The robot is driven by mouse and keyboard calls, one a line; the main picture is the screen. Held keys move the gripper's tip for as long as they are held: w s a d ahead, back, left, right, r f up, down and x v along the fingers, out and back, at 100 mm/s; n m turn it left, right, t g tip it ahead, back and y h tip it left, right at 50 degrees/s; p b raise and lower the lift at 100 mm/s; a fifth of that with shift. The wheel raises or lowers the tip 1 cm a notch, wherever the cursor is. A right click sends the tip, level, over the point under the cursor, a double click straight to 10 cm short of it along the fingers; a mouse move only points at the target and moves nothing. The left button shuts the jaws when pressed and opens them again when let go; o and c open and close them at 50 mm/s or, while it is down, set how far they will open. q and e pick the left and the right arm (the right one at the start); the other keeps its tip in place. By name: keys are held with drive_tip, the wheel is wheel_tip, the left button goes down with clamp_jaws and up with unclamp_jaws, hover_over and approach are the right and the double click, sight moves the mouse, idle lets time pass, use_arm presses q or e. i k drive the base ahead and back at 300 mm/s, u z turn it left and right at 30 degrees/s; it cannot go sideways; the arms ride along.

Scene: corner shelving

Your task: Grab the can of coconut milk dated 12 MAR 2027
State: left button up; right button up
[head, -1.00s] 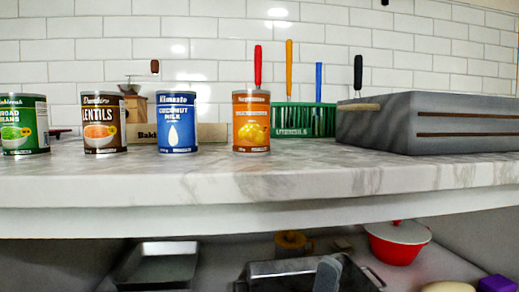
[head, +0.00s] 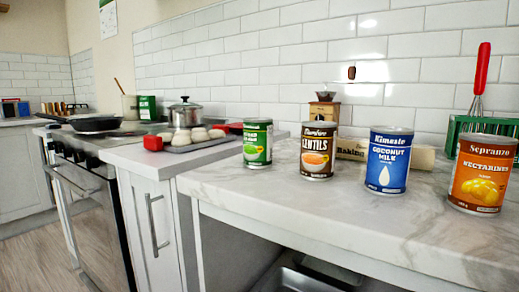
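A blue can labelled coconut milk (head: 388,160) stands upright on the marble counter (head: 330,212), between a brown lentils can (head: 317,150) on its left and an orange nectarines can (head: 482,174) on its right. Its front label faces me; no date is readable on it. A green can (head: 257,143) stands farther left. Neither of my grippers is in the head view.
A pot (head: 185,112), a tray with several pale round items (head: 190,146) and a red item (head: 153,143) sit left of the cans. A stove with a pan (head: 97,123) is farther left. The counter's front strip is clear.

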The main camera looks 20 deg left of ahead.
sight(390, 148)
drive_tip(key=k, duration=1.15)
drive_tip(key=u, duration=0.8)
drive_tip(key=i, duration=1.45)
drive_tip(key=z, duration=0.8)
